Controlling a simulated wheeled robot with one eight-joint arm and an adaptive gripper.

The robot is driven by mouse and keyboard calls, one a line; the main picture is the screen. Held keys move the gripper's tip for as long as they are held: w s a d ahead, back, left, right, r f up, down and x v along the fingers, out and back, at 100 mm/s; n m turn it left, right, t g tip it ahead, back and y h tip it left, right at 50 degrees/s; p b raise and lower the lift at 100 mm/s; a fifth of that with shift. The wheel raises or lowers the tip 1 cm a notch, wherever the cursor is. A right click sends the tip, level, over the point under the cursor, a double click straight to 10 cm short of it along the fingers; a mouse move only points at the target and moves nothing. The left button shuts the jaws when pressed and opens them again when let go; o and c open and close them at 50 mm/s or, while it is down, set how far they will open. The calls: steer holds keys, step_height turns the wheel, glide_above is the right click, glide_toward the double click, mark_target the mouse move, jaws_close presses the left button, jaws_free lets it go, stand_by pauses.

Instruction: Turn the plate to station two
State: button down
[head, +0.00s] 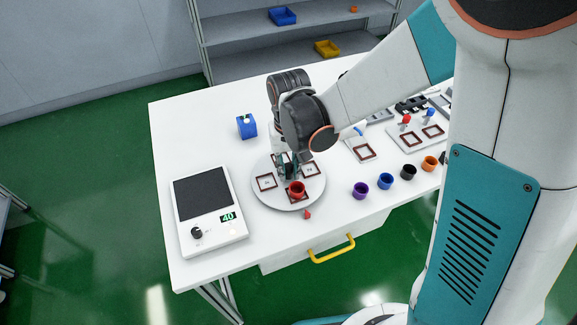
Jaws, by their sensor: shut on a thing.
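The plate (288,205) is a round white disc on the white table, with brown-edged square frames around its top. One frame (266,183) shows at its left and another (311,170) at its right. A red cup (297,189) stands upright toward the plate's front. My gripper (287,170) points down over the middle of the plate, just behind the red cup. Its fingers are shut at the plate; the exact part between them is hidden. A small red marker (308,215) lies at the plate's front edge.
A scale (208,210) reading 40 stands at the left. A blue box (246,126) is behind the plate. Purple (361,190), blue (385,181), black (408,172) and orange (430,163) cups line the right. A yellow drawer handle (331,250) is below the front edge.

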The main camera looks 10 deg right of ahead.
steer(key=shift+m, duration=8.8)
steer(key=c, duration=1.4)
jaws_free()
steer(key=shift+a, duration=0.1)
